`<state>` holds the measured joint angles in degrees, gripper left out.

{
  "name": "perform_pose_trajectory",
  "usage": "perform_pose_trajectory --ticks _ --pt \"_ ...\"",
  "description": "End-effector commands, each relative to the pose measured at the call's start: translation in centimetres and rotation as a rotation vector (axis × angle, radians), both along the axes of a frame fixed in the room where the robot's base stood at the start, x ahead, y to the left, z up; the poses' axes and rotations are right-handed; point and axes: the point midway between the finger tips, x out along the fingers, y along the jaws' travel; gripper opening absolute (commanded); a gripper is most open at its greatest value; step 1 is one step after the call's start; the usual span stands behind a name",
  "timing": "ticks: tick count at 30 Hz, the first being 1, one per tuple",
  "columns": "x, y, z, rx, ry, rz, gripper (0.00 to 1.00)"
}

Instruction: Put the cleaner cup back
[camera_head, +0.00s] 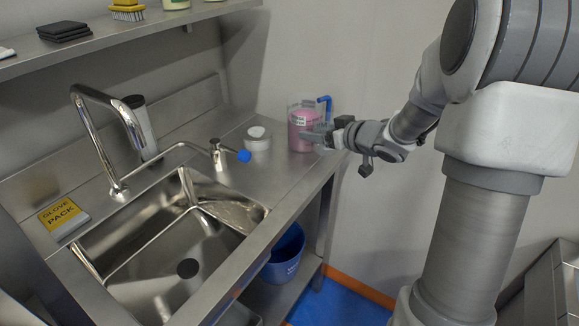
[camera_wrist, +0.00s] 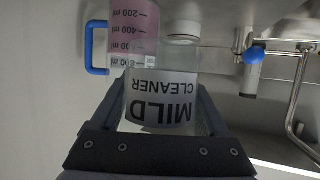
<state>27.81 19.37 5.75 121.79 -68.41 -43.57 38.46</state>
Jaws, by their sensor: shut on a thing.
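In the wrist view a clear cup with a white label reading "MILD CLEANER" (camera_wrist: 162,98) stands between my two fingers. My gripper (camera_wrist: 163,112) is shut on it, one finger along each side, and the label appears upside down. In the head view my gripper (camera_head: 316,136) is at the right end of the steel counter, right beside a pink-filled measuring jug with a blue handle. The held cup is hard to separate from that jug there. The jug (camera_wrist: 145,30) shows just behind the cup in the wrist view; I cannot tell whether they touch.
A white lidded jar (camera_head: 257,140) stands left of the jug. A small tap with a blue tip (camera_head: 243,156), a tall faucet (camera_head: 108,150) and a sink (camera_head: 170,262) lie further left. A shelf (camera_head: 125,34) runs above. A blue bucket (camera_head: 286,255) sits below the counter.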

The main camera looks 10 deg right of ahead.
Motion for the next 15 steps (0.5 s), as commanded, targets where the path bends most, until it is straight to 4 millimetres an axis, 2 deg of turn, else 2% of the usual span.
perform_pose_trajectory --ticks 1,6,11,15 --pt "0.5 1.4 -1.5 0.003 0.002 0.005 0.17" --pt "1.9 5.0 -3.7 0.001 0.0 0.005 0.17" --pt "2.9 7.2 -4.9 0.001 0.0 0.003 0.17" --pt "3.1 7.8 -5.3 0.0 0.001 0.0 0.17"
